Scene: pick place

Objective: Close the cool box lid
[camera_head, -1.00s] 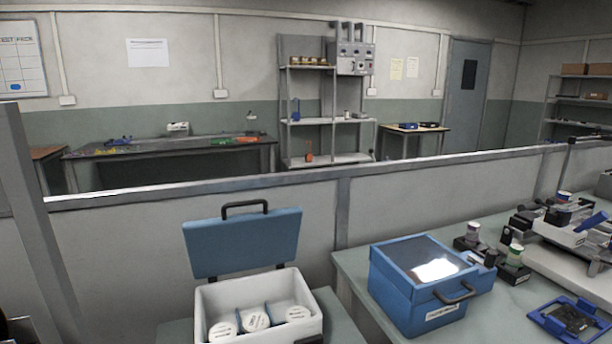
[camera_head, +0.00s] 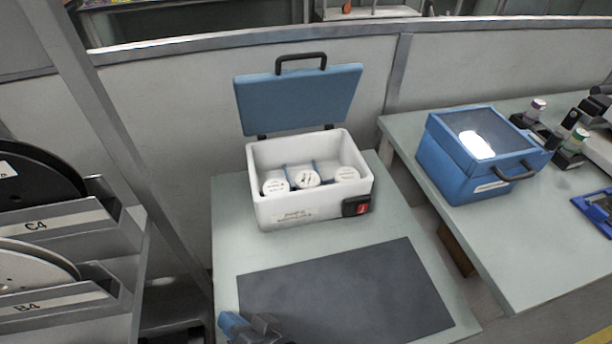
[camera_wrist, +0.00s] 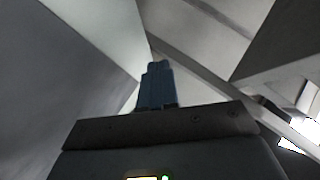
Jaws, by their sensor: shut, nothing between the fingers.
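The cool box (camera_head: 312,211) is a white tub on the small table, with its blue lid (camera_head: 300,98) standing open and tilted up at the back. A black handle (camera_head: 301,58) is on the lid's upper edge. Several white-capped containers (camera_head: 306,179) lie inside the tub, and a dark latch with a red mark (camera_head: 357,206) is on its front right. My gripper (camera_head: 229,321) shows at the bottom edge of the head view, in front of the box and well apart from it. Its blue fingers are together and empty in the wrist view (camera_wrist: 157,78).
A dark mat (camera_head: 345,295) lies in front of the cool box. A blue case with a clear top (camera_head: 462,165) stands on the right bench (camera_head: 520,235). A rack with labelled reel slots (camera_head: 60,235) is at left. A partition (camera_head: 200,95) runs behind the lid.

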